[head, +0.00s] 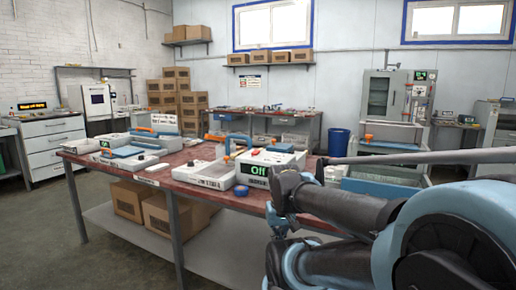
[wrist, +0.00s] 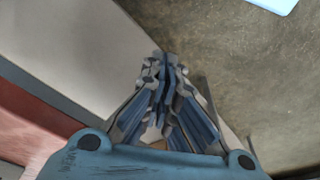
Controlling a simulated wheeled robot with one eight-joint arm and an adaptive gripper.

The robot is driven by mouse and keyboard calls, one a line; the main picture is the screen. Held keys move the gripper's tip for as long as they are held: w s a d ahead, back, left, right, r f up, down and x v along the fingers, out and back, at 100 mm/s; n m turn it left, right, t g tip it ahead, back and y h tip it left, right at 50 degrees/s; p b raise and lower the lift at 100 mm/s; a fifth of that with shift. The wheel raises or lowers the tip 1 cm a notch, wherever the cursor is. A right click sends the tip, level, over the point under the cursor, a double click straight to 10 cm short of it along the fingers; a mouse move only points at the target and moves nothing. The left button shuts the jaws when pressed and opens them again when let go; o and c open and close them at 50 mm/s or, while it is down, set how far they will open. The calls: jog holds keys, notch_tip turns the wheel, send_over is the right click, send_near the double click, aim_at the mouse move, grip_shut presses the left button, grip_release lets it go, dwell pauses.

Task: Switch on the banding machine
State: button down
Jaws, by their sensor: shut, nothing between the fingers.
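A white machine (head: 272,163) with a display (head: 258,170) reading "Off" in green stands on the red-topped workbench (head: 180,178), near its front edge in the head view. I take it to be the banding machine. A small red mark shows on its top; I cannot make out a switch. My gripper (wrist: 160,68) is shut and empty in the wrist view, with the floor and a pale surface beyond its fingers. In the head view my arm reaches in from the right, just right of the machine; the fingertips cannot be clearly made out there.
A blue roll (head: 241,190) lies in front of the machine. A white tray-like unit (head: 210,175) stands to its left, and another blue-and-white device (head: 122,155) farther left. Cardboard boxes (head: 168,214) sit on the shelf below. Floor is clear at the front left.

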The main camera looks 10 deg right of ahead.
notch_tip(320, 180, up, 36)
jog(key=f+m+h, duration=0.1)
jog(key=m, duration=2.4)
send_over(259, 152)
jog(key=s+a, duration=0.1)
jog(key=s, duration=0.1)
jog(key=shift+w+a+r+g, duration=0.2)
jog(key=shift+r+g, duration=0.05)
jog(key=shift+g, duration=0.15)
jog(key=shift+f, duration=0.15)
jog(key=f, duration=0.4)
jog(key=w+d+f, duration=0.1)
jog(key=f, duration=0.8)
jog(key=shift+w+d+f, duration=0.15)
jog(key=shift+w+f, duration=0.15)
jog(key=shift+w, duration=0.05)
